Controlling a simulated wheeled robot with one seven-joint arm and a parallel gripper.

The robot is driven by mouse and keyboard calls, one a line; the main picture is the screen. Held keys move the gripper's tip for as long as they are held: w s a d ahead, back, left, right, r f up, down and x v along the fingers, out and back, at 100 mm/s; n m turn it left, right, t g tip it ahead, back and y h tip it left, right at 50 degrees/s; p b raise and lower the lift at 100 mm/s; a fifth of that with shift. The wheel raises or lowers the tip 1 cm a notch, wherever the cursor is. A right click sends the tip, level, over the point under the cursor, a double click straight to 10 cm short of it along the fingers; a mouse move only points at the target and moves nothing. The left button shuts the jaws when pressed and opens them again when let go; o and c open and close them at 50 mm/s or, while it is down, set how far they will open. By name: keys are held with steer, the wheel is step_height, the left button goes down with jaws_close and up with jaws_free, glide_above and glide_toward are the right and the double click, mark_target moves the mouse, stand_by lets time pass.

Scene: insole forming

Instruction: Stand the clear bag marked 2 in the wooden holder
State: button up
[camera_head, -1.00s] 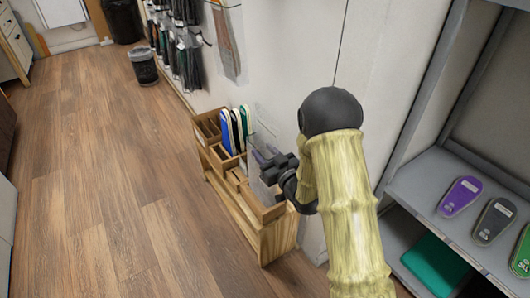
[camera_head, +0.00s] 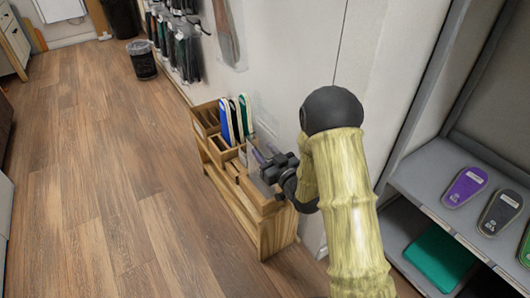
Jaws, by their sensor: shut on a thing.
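The wooden holder (camera_head: 279,240) stands on the floor against the wall, left of my arm. It has several compartments. My gripper (camera_head: 266,162) is over its near right part, shut on a thin clear bag (camera_head: 257,150). The bag is faint against the wood and wall. Its lower part is at the holder's near compartments, but I cannot tell how deep it sits or whether it touches. The mark on it is not readable from here.
Blue, dark and green insoles (camera_head: 245,112) stand upright in the holder's back part. A grey shelf (camera_head: 412,182) with purple, grey and green insoles is at the right. Packs hang on the wall behind. Open wood floor lies to the left.

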steer(key=o, duration=1.3)
steer(key=p+v, duration=0.8)
steer(key=v, duration=0.9)
steer(key=shift+s+p, duration=0.15)
steer(key=shift+p, duration=0.25)
steer(key=shift+d+f, duration=0.1)
